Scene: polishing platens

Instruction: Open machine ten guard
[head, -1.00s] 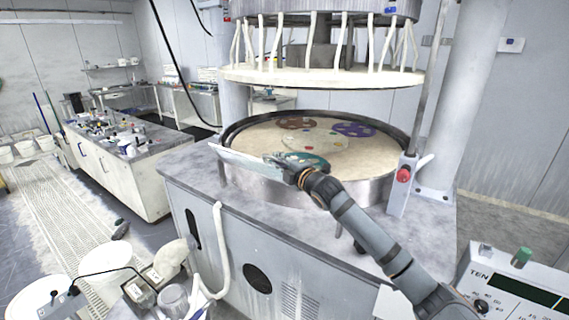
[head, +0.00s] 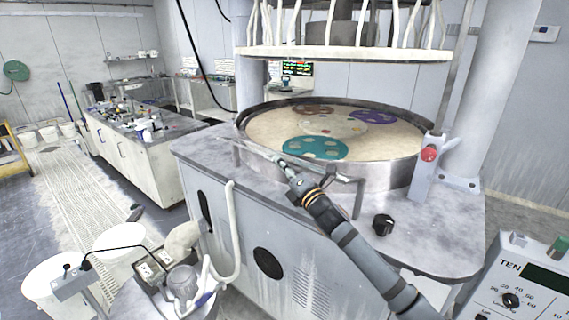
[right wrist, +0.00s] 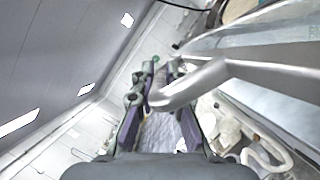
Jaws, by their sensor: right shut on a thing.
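The machine ten guard (head: 253,150) is a thin clear panel at the front edge of the round polishing platen (head: 375,174). In the head view it shows nearly edge-on, and the teal disc on the platen is in clear sight behind it. My right gripper (head: 284,163) is at the guard's front edge. In the right wrist view, a bent, shiny metal handle (right wrist: 187,91) passes between the fingers of my right gripper (right wrist: 155,100), which is shut on it. The clear panel (right wrist: 265,40) shows beyond it. My left gripper is not in view.
The upper plate (head: 345,54) hangs above the platen. A red button (head: 429,153) stands on a post at the right, and a black knob (head: 383,224) on the worktop. The TEN control panel (head: 525,285) is at lower right. Buckets and a white hose (head: 233,235) are at lower left.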

